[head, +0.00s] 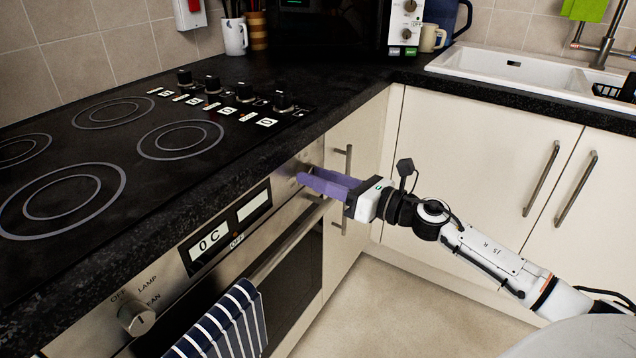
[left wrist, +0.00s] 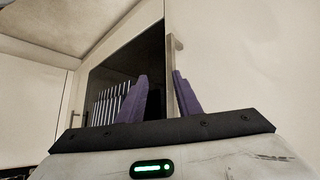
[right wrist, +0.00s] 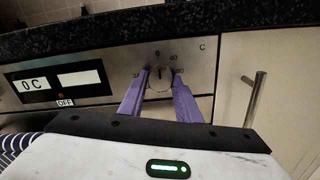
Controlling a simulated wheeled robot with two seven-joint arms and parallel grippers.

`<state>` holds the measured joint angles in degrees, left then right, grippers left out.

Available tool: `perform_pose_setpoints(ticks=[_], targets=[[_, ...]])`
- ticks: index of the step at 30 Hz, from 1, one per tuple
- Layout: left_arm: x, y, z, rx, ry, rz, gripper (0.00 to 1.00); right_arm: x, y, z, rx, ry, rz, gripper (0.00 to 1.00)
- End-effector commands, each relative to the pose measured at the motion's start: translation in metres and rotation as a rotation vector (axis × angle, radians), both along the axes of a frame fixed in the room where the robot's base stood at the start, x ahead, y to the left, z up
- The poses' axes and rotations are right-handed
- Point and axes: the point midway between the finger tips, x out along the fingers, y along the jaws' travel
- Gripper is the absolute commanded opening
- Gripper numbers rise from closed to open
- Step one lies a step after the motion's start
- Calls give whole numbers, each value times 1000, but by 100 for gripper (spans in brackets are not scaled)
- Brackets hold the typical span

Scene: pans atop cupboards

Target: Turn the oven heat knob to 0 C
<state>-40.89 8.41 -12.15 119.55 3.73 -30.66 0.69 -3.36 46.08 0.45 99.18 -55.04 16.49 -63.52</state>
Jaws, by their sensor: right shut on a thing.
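The oven heat knob (right wrist: 159,79) is a round metal knob on the oven's front panel, with "0" and "40" printed above it and a dark pointer mark. In the right wrist view its mark points up, close to the "0". My right gripper (head: 303,176) has its purple fingers on either side of the knob and is shut on it; the fingers (right wrist: 160,76) also show in the right wrist view. The oven display (head: 210,241) reads "0 C". My left gripper (left wrist: 161,78) is open and empty, facing a cupboard front and the oven door.
A second oven knob (head: 137,317) marked OFF, LAMP and FAN is at the lower left. A striped towel (head: 224,325) hangs on the oven door handle. The hob (head: 110,170) and worktop edge lie just above the panel. Cupboard doors (head: 480,160) stand at right.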

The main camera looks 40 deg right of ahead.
Motion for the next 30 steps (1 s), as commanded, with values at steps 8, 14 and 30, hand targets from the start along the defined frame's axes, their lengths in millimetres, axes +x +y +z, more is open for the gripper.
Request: perform_pose_setpoints(ticks=[8, 14, 30], targets=[[-1, -1, 0, -8, -5, 3, 31, -1, 1, -3, -46, -14, 4, 8], [-3, -1, -1, -9, -2, 3, 31, -1, 1, -3, -50, -15, 4, 8], [-3, -2, -3, -10, 2, 4, 31, 0, 0, -1, -47, -18, 1, 49]])
